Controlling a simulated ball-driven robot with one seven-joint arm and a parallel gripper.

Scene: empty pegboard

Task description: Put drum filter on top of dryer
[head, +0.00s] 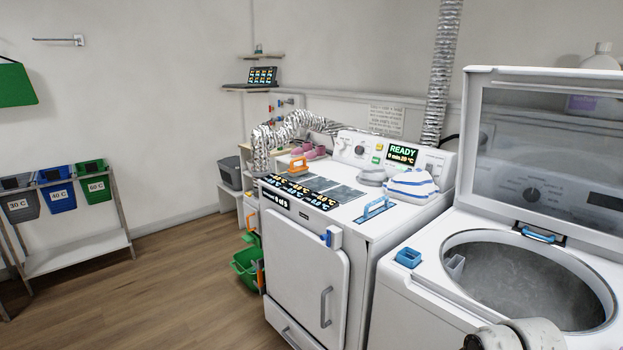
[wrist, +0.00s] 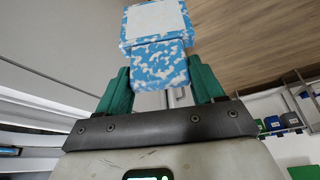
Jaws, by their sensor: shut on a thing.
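My gripper (wrist: 160,82) is shut on a blue-and-white speckled block with a pale flat face, which appears to be the drum filter (wrist: 160,68). The block sits between the two green fingers and sticks out past their tips. In the head view only part of my arm shows at the bottom edge, and neither the gripper nor the held block can be made out. The dryer (head: 308,255) is the white machine in the middle, its front door shut and its panel reading READY. Its top has a bare patch near the front right edge.
Floor is clear at left.

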